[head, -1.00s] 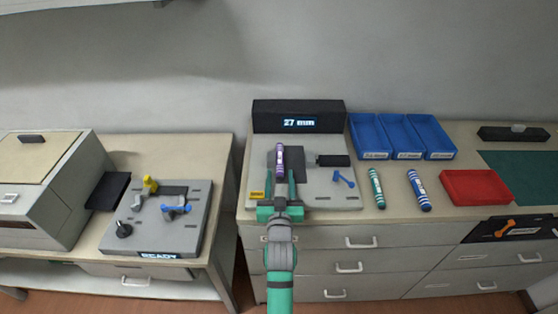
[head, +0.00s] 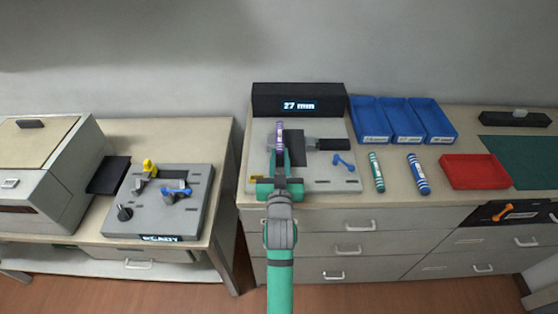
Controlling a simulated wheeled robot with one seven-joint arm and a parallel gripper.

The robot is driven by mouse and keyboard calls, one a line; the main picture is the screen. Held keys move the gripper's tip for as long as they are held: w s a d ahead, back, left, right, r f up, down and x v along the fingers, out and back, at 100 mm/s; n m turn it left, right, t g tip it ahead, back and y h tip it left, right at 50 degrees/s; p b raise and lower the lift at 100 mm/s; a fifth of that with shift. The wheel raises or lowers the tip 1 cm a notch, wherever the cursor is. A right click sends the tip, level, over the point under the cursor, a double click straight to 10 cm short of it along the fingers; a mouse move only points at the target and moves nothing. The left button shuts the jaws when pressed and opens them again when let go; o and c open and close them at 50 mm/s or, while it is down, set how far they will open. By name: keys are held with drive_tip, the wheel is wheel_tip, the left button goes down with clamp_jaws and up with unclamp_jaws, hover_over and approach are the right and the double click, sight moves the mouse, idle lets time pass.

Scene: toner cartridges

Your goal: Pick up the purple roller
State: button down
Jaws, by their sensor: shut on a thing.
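The purple roller (head: 280,135) stands upright in the picture on or just above the grey measuring station (head: 328,178). It is purple with pale bands. The fingers hide the roller's lower end. I cannot tell whether the roller is clear of the station's surface.
The black display (head: 298,100) behind reads 27 mm. A green roller (head: 376,172) and a blue roller (head: 418,174) lie to the right, before several blue bins (head: 437,138). A red tray (head: 473,187) is farther right. A second grey station (head: 140,222) stands left, across a gap.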

drive_tip(key=s+d+r, duration=0.9)
drive_tip(key=s+r, duration=0.1)
drive_tip(key=shift+d+r, duration=0.2)
drive_tip(key=shift+r, duration=0.1)
